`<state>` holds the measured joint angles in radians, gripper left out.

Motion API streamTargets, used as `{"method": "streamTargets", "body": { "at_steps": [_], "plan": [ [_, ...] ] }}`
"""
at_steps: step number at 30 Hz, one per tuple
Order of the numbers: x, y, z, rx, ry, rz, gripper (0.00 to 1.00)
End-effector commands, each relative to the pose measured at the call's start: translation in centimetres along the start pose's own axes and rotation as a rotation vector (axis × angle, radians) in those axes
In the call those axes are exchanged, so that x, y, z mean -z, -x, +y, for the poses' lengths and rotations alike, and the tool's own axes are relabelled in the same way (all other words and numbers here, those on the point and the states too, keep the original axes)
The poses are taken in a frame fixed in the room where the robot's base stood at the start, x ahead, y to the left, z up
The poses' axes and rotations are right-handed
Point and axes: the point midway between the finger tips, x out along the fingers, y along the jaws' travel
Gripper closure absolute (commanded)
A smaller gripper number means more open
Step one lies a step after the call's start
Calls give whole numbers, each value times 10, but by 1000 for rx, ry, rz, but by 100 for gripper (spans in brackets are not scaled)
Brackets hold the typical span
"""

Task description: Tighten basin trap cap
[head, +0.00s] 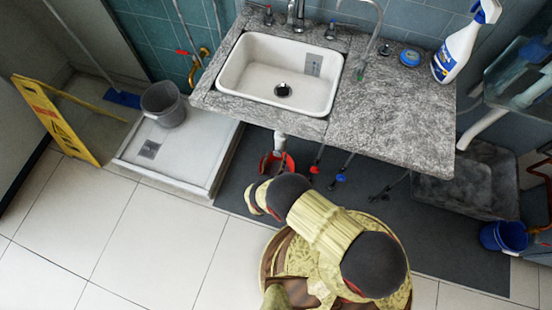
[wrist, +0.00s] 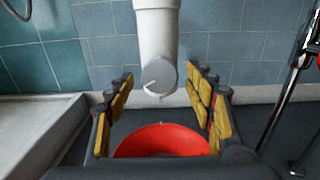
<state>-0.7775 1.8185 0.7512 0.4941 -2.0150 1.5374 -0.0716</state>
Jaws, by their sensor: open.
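The trap's white pipe (head: 280,143) hangs below the basin (head: 279,75) in the head view. In the wrist view its lower end carries a grey round cap (wrist: 161,76), tilted toward the camera, with a light mark on its face. My gripper (wrist: 165,97) is open, with yellow-padded fingers on the left and right of the picture. The cap appears between and just above the fingertips, with no visible contact. Its exact depth from the fingers is hard to tell. In the head view my arm hides most of the gripper.
A red bucket (wrist: 160,142) stands below the cap, also seen in the head view (head: 289,163). Supply lines with red and blue valves (head: 341,177) hang right of the trap. A shower tray (head: 160,165) lies left, a grey tub (head: 470,185) right. Tiled wall (wrist: 100,45) is behind.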

Motion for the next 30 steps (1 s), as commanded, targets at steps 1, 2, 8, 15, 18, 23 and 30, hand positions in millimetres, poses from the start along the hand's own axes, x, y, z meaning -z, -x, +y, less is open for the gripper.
{"method": "streamTargets", "body": {
  "at_steps": [1, 2, 8, 15, 18, 23, 30],
  "plan": [
    [0, 0, 0, 0, 0, 0, 46],
    [0, 0, 0, 0, 0, 0, 46],
    [0, 0, 0, 0, -1, 0, 50],
    [0, 0, 0, 0, -1, 0, 64],
    [0, 0, 0, 0, -1, 0, 69],
    [0, 0, 0, 0, -1, 0, 78],
    [0, 0, 0, 1, -1, 0, 90]
  ]
}}
